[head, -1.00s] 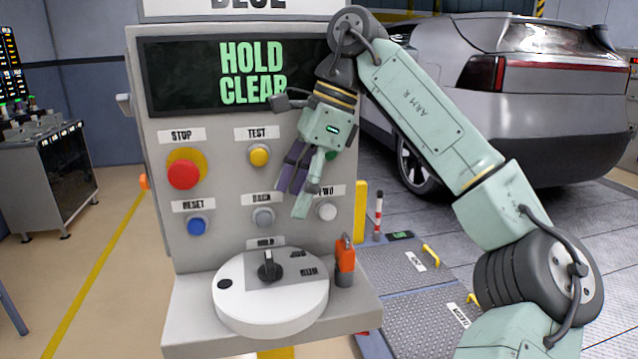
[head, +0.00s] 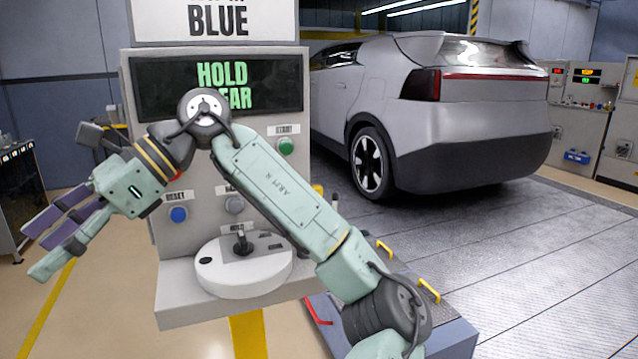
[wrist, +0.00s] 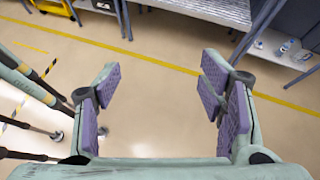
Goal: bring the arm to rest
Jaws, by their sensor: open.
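My gripper (head: 50,240) is at the left of the head view, pointing left and down, beside the control console (head: 170,310) and apart from it. In the wrist view my gripper (wrist: 160,95) has its purple-padded fingers spread wide, with only bare floor between them. It holds nothing. The screen reads HOLD and part of a second word.
The console carries a blue button (head: 179,215), a green button (head: 286,146) and a white dial (head: 245,275). A silver car (head: 470,95) stands on the decking behind. A bench (wrist: 205,10) is at the top of the wrist view. The floor below my gripper is clear.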

